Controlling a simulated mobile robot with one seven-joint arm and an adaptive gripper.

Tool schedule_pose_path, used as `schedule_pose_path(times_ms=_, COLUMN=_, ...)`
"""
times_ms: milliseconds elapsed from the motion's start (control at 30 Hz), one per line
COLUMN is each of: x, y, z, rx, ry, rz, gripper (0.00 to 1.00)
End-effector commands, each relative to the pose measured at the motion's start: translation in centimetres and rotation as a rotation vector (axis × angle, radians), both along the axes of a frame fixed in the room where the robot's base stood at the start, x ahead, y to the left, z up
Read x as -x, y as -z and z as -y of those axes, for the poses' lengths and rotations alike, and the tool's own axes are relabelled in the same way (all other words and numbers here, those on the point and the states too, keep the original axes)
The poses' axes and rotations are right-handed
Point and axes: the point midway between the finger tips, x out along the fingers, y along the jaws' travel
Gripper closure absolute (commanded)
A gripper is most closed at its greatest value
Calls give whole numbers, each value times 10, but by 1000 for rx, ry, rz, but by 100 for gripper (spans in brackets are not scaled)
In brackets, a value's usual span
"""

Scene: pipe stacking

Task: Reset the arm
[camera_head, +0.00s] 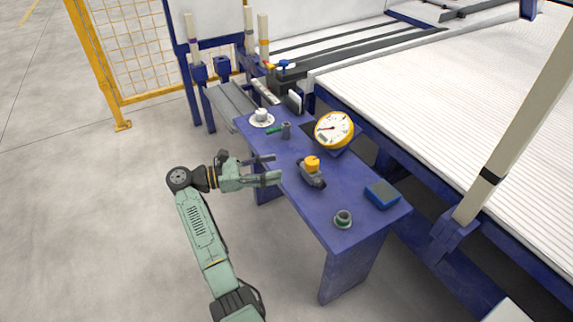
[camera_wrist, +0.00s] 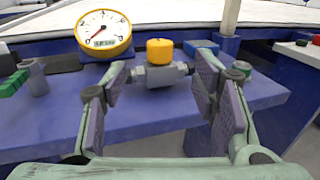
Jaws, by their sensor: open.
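My gripper (camera_head: 268,170) is open and empty, at the left edge of the blue table (camera_head: 340,242). In the wrist view my gripper (camera_wrist: 166,105) has its two fingers spread apart. A grey valve with a yellow top (camera_head: 312,170) stands on the table beyond the fingers. In the wrist view this valve (camera_wrist: 158,72) appears between the fingers, farther back and apart from them. My green arm reaches up from the bottom of the head view to the table's left side.
A yellow gauge (camera_head: 334,129), a blue box (camera_head: 382,194), a round grey-green fitting (camera_head: 343,218), a green-handled part (camera_head: 275,130) and a white cup on a saucer (camera_head: 262,117) are on the table. A large white-topped machine stands behind. The floor at left is clear.

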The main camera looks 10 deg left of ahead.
Motion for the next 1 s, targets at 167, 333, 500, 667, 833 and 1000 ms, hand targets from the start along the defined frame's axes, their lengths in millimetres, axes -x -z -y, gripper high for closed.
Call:
schedule_pose_path(times_ms=167, x=4, y=0, z=-10, rx=0, ry=1, rz=0, gripper=46)
schedule_pose_path(times_ms=333, x=5, y=0, z=-11, rx=1, ry=1, rz=1, gripper=46)
schedule_pose_path(times_ms=500, x=4, y=0, z=-11, rx=0, ry=1, rz=1, gripper=46)
schedule_pose_path(times_ms=667, x=3, y=-4, z=-12, rx=5, ry=-7, rz=5, gripper=46)
schedule_pose_path(times_ms=833, x=-8, y=-59, z=-29, rx=87, ry=-116, rz=63, gripper=46)
schedule_pose_path(times_ms=1000, x=-5, y=-175, z=-69, rx=309, ry=-284, rz=173, gripper=46)
